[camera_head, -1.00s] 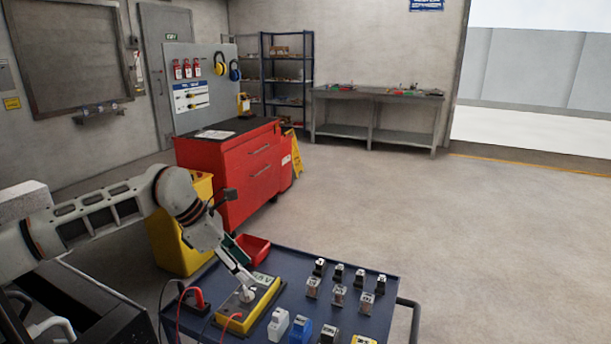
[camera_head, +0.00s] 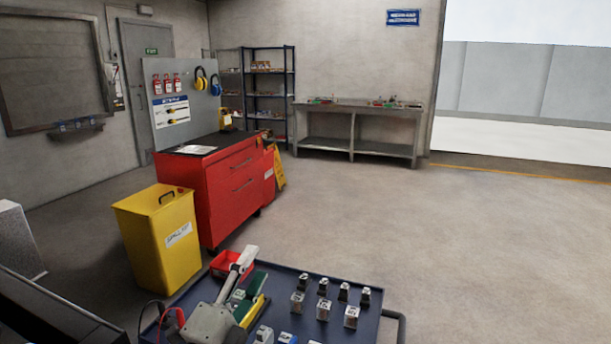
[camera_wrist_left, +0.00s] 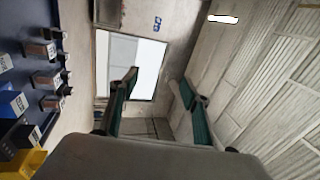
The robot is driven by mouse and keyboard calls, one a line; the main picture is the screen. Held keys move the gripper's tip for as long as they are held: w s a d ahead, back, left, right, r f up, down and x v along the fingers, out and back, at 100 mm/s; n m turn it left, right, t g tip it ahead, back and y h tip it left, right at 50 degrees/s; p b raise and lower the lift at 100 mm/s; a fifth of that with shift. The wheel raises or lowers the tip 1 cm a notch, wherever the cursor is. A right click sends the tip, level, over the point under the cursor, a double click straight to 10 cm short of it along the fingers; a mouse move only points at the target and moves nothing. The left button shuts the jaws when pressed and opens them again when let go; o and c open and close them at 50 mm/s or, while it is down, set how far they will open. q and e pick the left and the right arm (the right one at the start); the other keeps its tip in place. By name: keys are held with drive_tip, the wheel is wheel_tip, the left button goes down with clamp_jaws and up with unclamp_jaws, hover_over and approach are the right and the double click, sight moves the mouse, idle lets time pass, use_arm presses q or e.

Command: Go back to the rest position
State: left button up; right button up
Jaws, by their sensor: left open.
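My left gripper (camera_head: 246,278) is in the lower part of the head view, over the left part of the blue-topped trolley (camera_head: 374,318). Its grey body is nearest the camera, with the fingers beyond it. In the left wrist view the two green-padded fingers (camera_wrist_left: 160,88) stand apart with nothing between them. That view looks up past the fingers to the wall, the bright opening and the ceiling. A yellow device (camera_head: 255,311) on the trolley is partly hidden behind the gripper. My right gripper is not in view.
Several small relay-like blocks (camera_head: 323,309) stand on the trolley. A red bin (camera_head: 226,263) is at its far left. A yellow spill-kit bin (camera_head: 165,240) and a red tool cabinet (camera_head: 235,190) stand beyond. The floor (camera_head: 450,250) to the right is clear.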

use_arm(q)
drive_tip(key=s+a+f+n+g+y, duration=0.3)
drive_tip(key=s+a+f+n+y, duration=0.15)
drive_tip(key=a+f, duration=0.35)
drive_tip(key=s+a+f+n+g+y, duration=0.2)
drive_tip(key=s+a+f+n+y, duration=0.3)
drive_tip(key=a+f, duration=0.3)
drive_tip(key=s+a+f+n+g+y, duration=0.1)
drive_tip(key=s+a+f+n+g, duration=0.1)
drive_tip(key=s+a+f+g, duration=0.45)
drive_tip(key=s+a+f+n+g+y, duration=0.1)
drive_tip(key=s+a+f+n, duration=0.25)
drive_tip(key=s, duration=0.65)
drive_tip(key=w+d+f+n+t+h, duration=0.2)
drive_tip(key=d+f+h, duration=0.5)
drive_tip(key=d+f, duration=0.7)
drive_tip(key=shift+d+f+t, duration=0.25)
drive_tip(key=shift+d+t, duration=0.5)
drive_tip(key=shift+d, duration=0.4)
drive_tip(key=shift+w, duration=0.1)
